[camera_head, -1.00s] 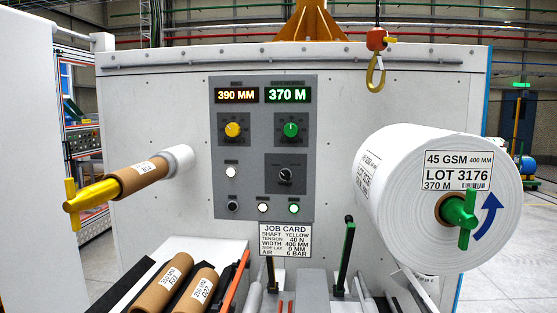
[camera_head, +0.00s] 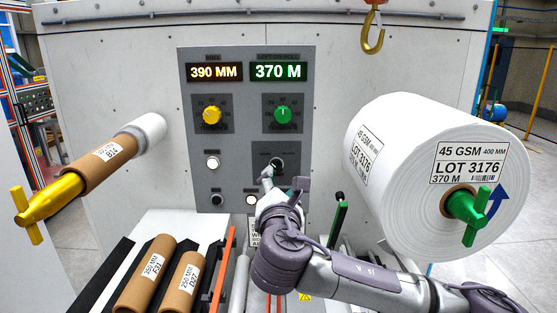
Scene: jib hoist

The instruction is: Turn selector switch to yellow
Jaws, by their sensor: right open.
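The selector switch (camera_head: 277,162) is a black knob on a dark square plate, low on the right side of the grey control panel (camera_head: 233,130). Its exact pointing direction is too small to tell. My right gripper (camera_head: 268,175) is just below and left of the knob, in front of the panel, with its fingers open. I cannot tell whether a finger touches the knob. My right arm comes in from the lower right and hides the panel's lower right part and most of the job card. My left gripper is not in view.
A yellow dial (camera_head: 211,115) and a green dial (camera_head: 283,115) sit above the switch. A large white roll (camera_head: 400,150) on a green shaft stands at right. A yellow shaft (camera_head: 55,197) with a cardboard core sticks out at left. A hook (camera_head: 373,32) hangs above.

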